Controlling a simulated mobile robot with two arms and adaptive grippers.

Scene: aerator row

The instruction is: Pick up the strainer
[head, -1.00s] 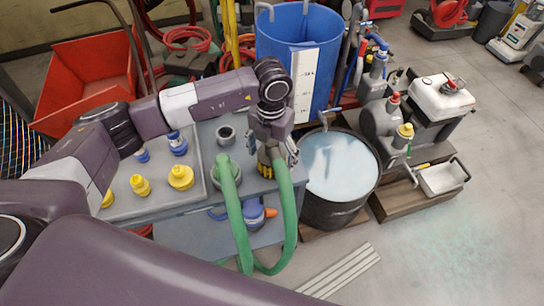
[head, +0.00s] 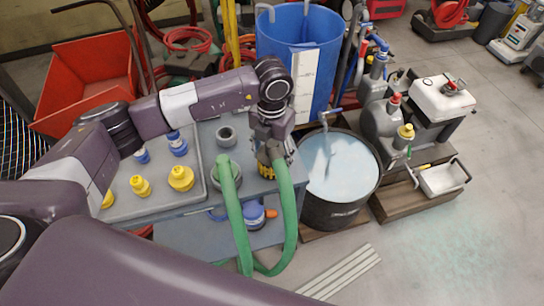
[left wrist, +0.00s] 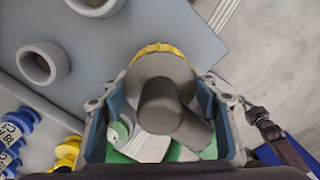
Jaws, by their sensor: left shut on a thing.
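A dark grey fitting with a yellow ring (left wrist: 165,70), which looks like the strainer, sits between the fingers of my left gripper (left wrist: 161,105) in the left wrist view. The gripper is shut on it, one finger on each side. In the head view my left gripper (head: 272,148) points down over the table's right edge, and the yellow and dark lower part of the fitting (head: 267,171) shows below the fingers. A green hose (head: 287,205) loops beside it; whether it joins the fitting is hard to tell. My right gripper is not in view.
A grey table (head: 203,222) carries yellow fittings (head: 181,178), blue fittings (head: 177,144) and a grey ring (head: 226,136). A dark barrel of water (head: 335,213) stands close on the right. A blue bin (head: 275,40) is behind.

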